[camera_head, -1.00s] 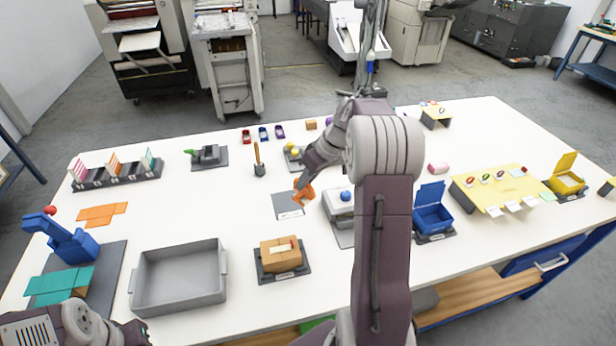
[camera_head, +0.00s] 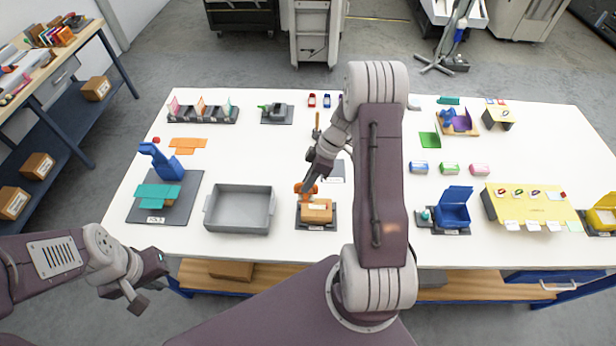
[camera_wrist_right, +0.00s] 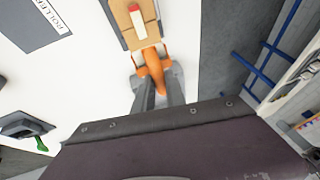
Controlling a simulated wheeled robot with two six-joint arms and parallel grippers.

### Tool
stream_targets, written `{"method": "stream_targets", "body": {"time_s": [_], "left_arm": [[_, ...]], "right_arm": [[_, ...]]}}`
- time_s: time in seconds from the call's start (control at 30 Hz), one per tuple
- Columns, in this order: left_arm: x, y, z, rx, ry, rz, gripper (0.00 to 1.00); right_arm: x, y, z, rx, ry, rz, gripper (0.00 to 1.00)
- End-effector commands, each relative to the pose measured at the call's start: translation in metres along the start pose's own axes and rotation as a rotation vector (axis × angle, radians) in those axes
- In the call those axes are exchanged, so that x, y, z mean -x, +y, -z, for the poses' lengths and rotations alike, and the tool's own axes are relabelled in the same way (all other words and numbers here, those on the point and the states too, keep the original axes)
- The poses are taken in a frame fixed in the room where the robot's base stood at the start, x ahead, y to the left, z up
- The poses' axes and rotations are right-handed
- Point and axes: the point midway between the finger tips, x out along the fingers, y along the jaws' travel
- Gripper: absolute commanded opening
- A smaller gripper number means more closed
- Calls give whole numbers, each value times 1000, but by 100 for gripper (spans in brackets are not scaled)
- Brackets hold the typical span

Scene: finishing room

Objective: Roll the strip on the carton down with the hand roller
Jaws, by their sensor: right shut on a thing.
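The brown carton (camera_head: 317,212) sits on a dark base near the table's front edge. In the right wrist view the carton (camera_wrist_right: 125,20) bears a pale strip with a red end (camera_wrist_right: 138,22). My right gripper (camera_head: 307,182) is shut on the orange hand roller (camera_head: 303,189). In the wrist view the roller (camera_wrist_right: 153,68) is between the fingers, its head at the carton's near end. I cannot tell whether it presses on the carton. My left gripper (camera_head: 148,284) is open and empty, in front of the table's front left.
A grey tray (camera_head: 240,228) stands left of the carton. A blue press-like device (camera_head: 165,165) is farther left. A blue open-lidded box (camera_head: 454,212) stands to the right. The roller's labelled mat (camera_head: 334,172) lies behind the carton.

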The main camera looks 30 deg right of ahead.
Motion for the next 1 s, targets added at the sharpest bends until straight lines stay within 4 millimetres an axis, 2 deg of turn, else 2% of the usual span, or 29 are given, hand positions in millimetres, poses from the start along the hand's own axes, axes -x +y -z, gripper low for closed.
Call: {"method": "stream_targets", "body": {"time_s": [0.5,1.0], "left_arm": [[-27,-1,-3,0,0,0,0],[-26,0,-3,0,0,0,0]], "right_arm": [[-44,10,-18,0,1,0,0],[-44,10,-18,0,0,0,0]]}}
